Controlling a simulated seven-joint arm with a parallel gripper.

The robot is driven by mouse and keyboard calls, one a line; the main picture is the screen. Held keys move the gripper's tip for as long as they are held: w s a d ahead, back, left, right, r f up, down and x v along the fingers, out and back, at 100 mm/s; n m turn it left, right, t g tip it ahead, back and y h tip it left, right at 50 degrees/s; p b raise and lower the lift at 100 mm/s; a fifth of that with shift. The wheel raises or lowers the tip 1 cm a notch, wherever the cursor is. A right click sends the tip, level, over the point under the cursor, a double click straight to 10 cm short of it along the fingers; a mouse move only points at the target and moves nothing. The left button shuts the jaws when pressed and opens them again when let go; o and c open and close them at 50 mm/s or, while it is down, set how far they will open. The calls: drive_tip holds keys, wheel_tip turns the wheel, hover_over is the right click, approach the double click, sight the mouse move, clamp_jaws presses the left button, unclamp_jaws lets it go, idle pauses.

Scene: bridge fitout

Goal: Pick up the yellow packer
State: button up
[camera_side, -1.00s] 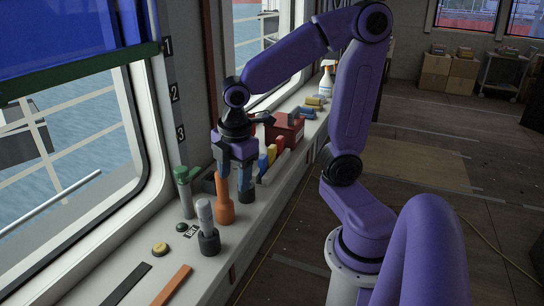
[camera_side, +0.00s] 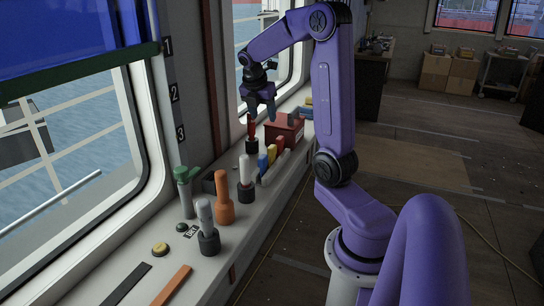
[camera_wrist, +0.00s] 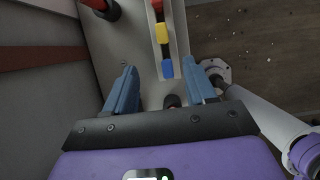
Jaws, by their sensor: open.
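The yellow packer (camera_side: 271,153) sits between a blue packer (camera_side: 262,163) and a red packer (camera_side: 280,143) in a narrow, pale holder on the window ledge. In the wrist view the yellow packer (camera_wrist: 161,33) lies upper centre, beyond the blue packer (camera_wrist: 167,68) and nearer than the red packer (camera_wrist: 157,6). My gripper (camera_side: 260,114) is open and empty, above the ledge and farther back than the yellow packer in the side view. In the wrist view my gripper's two blue fingers (camera_wrist: 160,72) are spread apart, with the blue packer showing between them.
A red handle with a black base (camera_side: 251,136) stands below my gripper. A dark red box (camera_side: 285,129) is beside the packers. A white handle (camera_side: 246,170) and an orange bottle-shaped piece (camera_side: 224,200) stand nearer. The ledge (camera_side: 200,265) is narrow, with the window wall alongside.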

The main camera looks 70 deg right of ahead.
sight(271, 147)
drive_tip(key=x, duration=1.2)
drive_tip(key=shift+d, duration=0.1)
drive_tip(key=shift+x, duration=2.65)
drive_tip(key=shift+s+f, duration=0.1)
drive_tip(key=shift+s, duration=0.05)
clamp_jaws()
